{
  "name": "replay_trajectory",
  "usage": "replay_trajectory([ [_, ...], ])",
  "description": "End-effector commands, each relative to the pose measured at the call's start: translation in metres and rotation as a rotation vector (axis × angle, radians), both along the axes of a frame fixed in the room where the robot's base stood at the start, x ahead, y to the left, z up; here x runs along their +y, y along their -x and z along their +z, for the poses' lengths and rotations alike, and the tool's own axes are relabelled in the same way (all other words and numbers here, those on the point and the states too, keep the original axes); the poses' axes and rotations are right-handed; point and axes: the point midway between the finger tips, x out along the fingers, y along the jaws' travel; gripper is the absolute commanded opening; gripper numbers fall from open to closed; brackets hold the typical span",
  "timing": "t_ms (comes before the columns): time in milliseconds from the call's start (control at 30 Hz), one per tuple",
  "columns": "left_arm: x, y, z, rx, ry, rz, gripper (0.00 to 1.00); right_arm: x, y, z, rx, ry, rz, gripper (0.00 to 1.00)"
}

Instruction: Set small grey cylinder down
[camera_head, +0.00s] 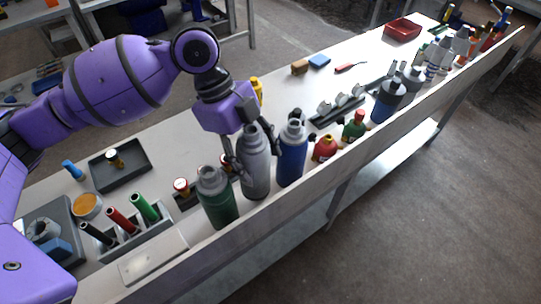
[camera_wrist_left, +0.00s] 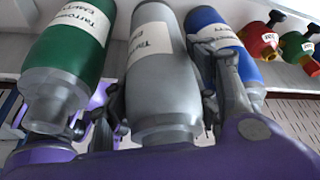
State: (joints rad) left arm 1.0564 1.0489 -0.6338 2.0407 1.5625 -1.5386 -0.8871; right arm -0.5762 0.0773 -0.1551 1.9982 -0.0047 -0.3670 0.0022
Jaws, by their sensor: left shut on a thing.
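The small grey cylinder (camera_head: 256,167) is upright between the green cylinder (camera_head: 217,200) and the blue cylinder (camera_head: 291,155), near the low wall at the bench edge. My left gripper (camera_head: 240,155) is shut on it. In the left wrist view, the grey cylinder (camera_wrist_left: 158,75) lies between the two fingers, with the green cylinder (camera_wrist_left: 68,50) on the left and the blue one (camera_wrist_left: 222,42) on the right. I cannot tell whether its base touches the bench. My right gripper is out of view.
The long bench (camera_head: 165,125) also holds a dark tray (camera_head: 120,167), a rack with black, red and green tubes (camera_head: 122,220), and small red and green bottles (camera_head: 325,148) beyond the blue cylinder. A low wall (camera_head: 400,115) runs along the bench's edge.

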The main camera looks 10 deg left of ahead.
Motion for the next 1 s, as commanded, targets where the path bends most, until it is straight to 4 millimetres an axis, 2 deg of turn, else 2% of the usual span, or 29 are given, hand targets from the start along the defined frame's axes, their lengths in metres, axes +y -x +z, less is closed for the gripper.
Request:
replay_trajectory([
  [133, -0.008, 0.005, -0.01, 0.001, 0.003, -0.001, 0.05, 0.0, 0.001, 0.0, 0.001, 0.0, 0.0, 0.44],
  [333, -0.007, 0.005, -0.038, 0.001, 0.002, 0.001, 0.05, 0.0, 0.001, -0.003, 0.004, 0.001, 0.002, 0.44],
  [667, -0.006, 0.004, -0.04, -0.002, 0.001, 0.001, 0.05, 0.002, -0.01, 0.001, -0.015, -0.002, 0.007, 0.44],
  [700, -0.006, 0.005, -0.041, 0.0, -0.001, 0.0, 0.59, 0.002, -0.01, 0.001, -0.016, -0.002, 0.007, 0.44],
  [733, -0.006, 0.005, -0.041, 0.0, -0.001, 0.0, 0.63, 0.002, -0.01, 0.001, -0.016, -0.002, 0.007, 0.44],
  [1000, -0.006, 0.005, -0.041, 0.0, 0.0, 0.0, 0.63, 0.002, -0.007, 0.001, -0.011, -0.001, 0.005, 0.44],
])
